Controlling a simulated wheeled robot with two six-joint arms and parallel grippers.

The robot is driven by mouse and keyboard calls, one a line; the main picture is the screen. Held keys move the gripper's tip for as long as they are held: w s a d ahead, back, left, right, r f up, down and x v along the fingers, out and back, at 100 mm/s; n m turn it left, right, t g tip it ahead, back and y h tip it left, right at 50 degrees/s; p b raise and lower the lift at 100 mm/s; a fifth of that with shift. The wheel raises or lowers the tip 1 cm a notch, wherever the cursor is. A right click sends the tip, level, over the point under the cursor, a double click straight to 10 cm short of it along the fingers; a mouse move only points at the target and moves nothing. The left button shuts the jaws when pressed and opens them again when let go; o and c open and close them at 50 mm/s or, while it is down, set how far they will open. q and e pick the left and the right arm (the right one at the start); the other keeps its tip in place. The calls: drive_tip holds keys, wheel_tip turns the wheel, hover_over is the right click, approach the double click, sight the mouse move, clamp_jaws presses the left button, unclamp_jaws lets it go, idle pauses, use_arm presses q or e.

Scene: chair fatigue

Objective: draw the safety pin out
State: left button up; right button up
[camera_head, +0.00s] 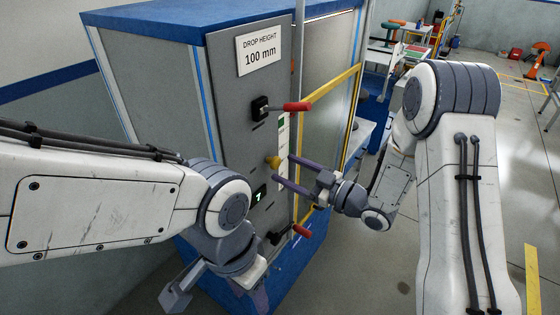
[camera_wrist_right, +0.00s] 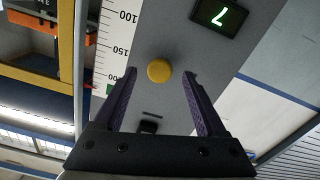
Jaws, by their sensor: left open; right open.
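The safety pin's round yellow knob (camera_head: 272,162) stands out from the grey front panel of the test cabinet. My right gripper (camera_head: 283,168) is open and points at the panel, with its purple fingers close to the knob. In the right wrist view the knob (camera_wrist_right: 159,70) sits between the two spread fingertips (camera_wrist_right: 159,78), with a gap on both sides; how far ahead of them it lies is hard to tell. My left gripper (camera_head: 260,299) is low at the bottom edge, partly hidden by its own wrist and cut off by the frame.
A red-handled lever (camera_head: 297,106) is above the knob and another red handle (camera_head: 302,230) is below it. A yellow-framed guard (camera_head: 335,85) is to the right. Open floor lies beyond the cabinet.

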sight(278, 165)
drive_tip(key=shift+p+x, duration=0.35)
drive_tip(key=shift+x, duration=1.25)
clamp_jaws()
drive_tip(key=shift+s, duration=0.1)
